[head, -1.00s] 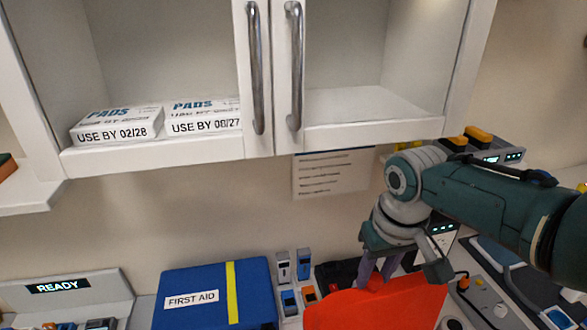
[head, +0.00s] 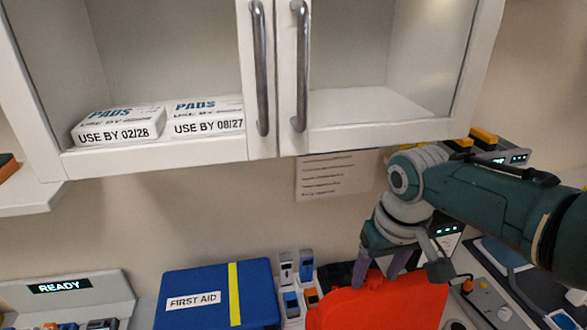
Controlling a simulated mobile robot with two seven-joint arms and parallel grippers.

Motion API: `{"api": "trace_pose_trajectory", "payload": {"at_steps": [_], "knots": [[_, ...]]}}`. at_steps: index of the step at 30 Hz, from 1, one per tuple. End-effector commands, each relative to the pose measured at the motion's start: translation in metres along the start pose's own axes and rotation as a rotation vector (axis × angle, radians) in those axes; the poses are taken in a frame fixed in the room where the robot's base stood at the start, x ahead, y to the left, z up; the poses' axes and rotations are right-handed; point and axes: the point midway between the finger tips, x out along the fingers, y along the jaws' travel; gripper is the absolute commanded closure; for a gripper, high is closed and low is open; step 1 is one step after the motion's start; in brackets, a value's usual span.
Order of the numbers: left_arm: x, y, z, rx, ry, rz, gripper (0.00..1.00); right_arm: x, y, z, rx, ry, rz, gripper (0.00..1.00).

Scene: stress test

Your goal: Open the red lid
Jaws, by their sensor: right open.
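The red lid (head: 375,305) is at the bottom of the head view, right of centre; its lower part is cut off by the picture edge. It looks tilted, with its top edge toward the wall. My right gripper (head: 373,280) reaches down from the right, with its open fingers at the lid's top edge. I cannot tell whether the fingers touch the lid. My left gripper is not in view.
A blue first aid case (head: 217,296) lies left of the lid, with small devices (head: 297,277) between them. A wall cabinet with two vertical handles (head: 300,70) hangs above. A grey panel with knobs (head: 490,300) is at the right.

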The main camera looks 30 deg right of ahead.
Motion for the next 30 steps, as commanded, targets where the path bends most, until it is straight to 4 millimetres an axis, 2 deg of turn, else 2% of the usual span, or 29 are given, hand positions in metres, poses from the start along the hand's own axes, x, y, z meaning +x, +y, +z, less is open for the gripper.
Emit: {"api": "trace_pose_trajectory", "payload": {"at_steps": [7,15,21,25,30], "knots": [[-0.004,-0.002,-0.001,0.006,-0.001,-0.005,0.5,-0.009,0.0,0.0,0.0,0.0,0.0,0.35],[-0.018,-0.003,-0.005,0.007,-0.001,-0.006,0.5,-0.051,0.0,0.0,-0.001,0.002,0.0,0.35],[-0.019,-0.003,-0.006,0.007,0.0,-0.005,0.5,-0.08,0.001,-0.001,-0.001,0.003,0.001,0.35],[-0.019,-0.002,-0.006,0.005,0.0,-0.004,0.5,-0.093,0.0,-0.001,0.0,0.002,0.0,0.35],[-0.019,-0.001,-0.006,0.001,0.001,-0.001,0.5,-0.099,0.0,0.0,0.001,0.0,0.0,0.35]]}}
